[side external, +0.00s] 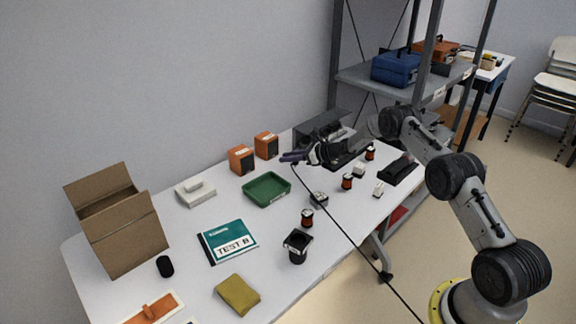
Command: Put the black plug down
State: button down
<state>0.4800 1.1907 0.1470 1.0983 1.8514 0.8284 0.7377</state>
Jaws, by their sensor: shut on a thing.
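My gripper (293,157) is above the table, reaching in from the right. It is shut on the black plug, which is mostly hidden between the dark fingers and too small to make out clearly. A thin black cable (345,236) runs from the fingertips down to the right, across the table front and out at the bottom of the side external view. The gripper appears above the area just right of the green tray (250,194), apart from the tabletop.
Two orange speakers (241,160) stand behind the tray. Several red-and-black spools (307,218) and small blocks stand right of it.

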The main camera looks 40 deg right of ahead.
aim_at(288, 174)
jog(key=shift+w+f, duration=0.2)
jog(key=shift+f, duration=1.5)
jog(key=shift+f, duration=0.1)
jog(key=c, duration=0.7)
grip_release()
jog(key=shift+f, duration=0.1)
